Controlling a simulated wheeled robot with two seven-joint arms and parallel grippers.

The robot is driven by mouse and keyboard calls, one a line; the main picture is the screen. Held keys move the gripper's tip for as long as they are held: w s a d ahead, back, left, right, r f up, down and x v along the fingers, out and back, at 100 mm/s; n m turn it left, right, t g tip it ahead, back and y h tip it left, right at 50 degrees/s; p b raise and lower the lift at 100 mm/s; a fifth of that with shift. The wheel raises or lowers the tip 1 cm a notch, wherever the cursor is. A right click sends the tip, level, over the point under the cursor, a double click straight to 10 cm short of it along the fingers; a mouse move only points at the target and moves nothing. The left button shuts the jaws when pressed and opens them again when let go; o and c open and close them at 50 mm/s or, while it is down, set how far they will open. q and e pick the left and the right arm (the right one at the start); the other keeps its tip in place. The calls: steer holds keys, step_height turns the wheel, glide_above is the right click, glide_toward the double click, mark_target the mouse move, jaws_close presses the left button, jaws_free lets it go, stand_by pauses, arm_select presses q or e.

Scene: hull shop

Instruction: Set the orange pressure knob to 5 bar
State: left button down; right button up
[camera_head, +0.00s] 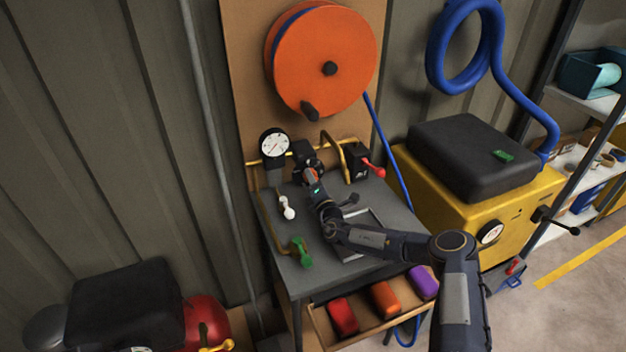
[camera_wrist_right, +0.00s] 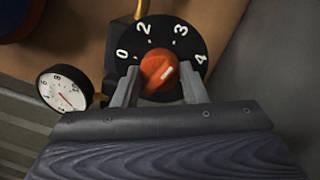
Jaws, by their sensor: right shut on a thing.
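The orange pressure knob (camera_wrist_right: 158,80) sits on a black round dial (camera_wrist_right: 151,38) with white numbers; 0, 2, 3 and 4 show, and a 5 is not visible. In the head view, my right gripper (camera_head: 312,182) is at the valve at the back of the bench, covering most of the knob. My left gripper is not in view.
A white pressure gauge (camera_head: 273,143) stands left of the knob; its reading is too small to tell. A red-handled valve (camera_head: 374,168) is to the right. White (camera_head: 287,207) and green (camera_head: 301,252) handles stand on the grey bench (camera_head: 276,234). An orange hose reel (camera_head: 335,50) hangs above.

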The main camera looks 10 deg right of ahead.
steer(key=shift+a+r+m+g+h+p, duration=0.15)
steer(key=shift+m+p, duration=0.45)
steer(key=shift+m, duration=2.4)
steer(key=shift+d+f+m+g+h+p, duration=0.1)
steer(key=shift+m+g+h+p, duration=0.35)
steer(key=shift+m, duration=2.55)
steer(key=shift+a+r+m+p, duration=0.1)
steer(key=shift+m+p, duration=0.65)
steer(key=shift+m, duration=2.25)
steer(key=o, duration=1)
steer(key=shift+c, duration=0.2)
steer(key=s, duration=0.8)
steer(key=shift+d+r, duration=0.15)
steer(key=shift+d, duration=0.3)
steer(key=shift+w, duration=0.1)
